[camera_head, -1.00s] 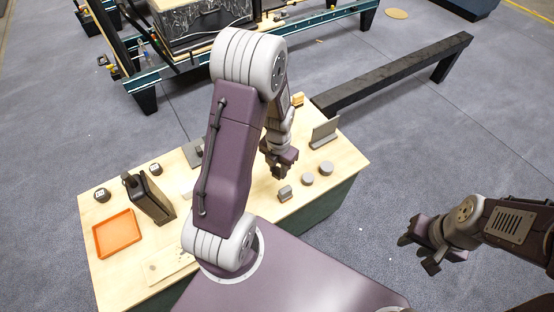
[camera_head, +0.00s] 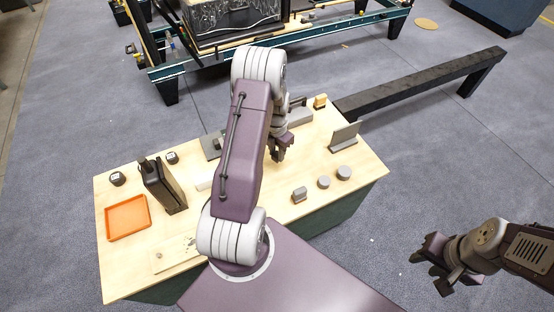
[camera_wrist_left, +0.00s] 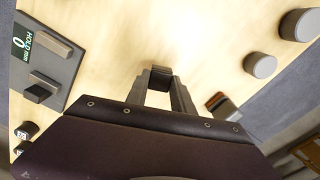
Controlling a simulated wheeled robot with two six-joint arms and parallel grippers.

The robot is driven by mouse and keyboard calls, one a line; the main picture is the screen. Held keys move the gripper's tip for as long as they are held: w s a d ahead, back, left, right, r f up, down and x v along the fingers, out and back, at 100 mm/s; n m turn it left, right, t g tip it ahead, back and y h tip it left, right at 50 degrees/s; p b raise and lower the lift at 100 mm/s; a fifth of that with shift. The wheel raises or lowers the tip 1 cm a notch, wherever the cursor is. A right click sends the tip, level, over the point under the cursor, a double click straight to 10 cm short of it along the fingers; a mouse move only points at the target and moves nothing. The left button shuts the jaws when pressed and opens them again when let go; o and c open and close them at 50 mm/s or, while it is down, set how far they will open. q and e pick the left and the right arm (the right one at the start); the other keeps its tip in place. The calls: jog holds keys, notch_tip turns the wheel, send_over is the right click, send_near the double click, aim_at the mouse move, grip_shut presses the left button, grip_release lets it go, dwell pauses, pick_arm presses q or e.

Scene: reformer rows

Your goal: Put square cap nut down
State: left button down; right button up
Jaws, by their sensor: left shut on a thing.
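My left gripper (camera_head: 279,154) is over the middle of the wooden table (camera_head: 260,190), left of the small grey parts. In the left wrist view its two fingers (camera_wrist_left: 161,88) are shut on a small dark square piece, the square cap nut (camera_wrist_left: 161,74), held at the tips. The nut is too hidden to make out in the head view, and I cannot tell whether it touches the table. My right gripper (camera_head: 437,268) hangs over the floor to the right of the table, with its fingers apart and nothing visible between them.
Two grey round pieces (camera_head: 324,182) (camera_head: 344,172) and a small grey block (camera_head: 299,194) stand at the right. A grey upright plate (camera_head: 345,136) is behind them. Bare wood surrounds the nut.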

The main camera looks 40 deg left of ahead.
aim_at(277, 154)
pick_arm(q)
notch_tip(277, 154, down, 4)
jog(key=shift+r+b, duration=0.1)
jog(key=shift+b, duration=0.25)
jog(key=shift+f, duration=0.55)
jog(key=c, duration=1.1)
grip_release()
jog(key=shift+r, duration=0.15)
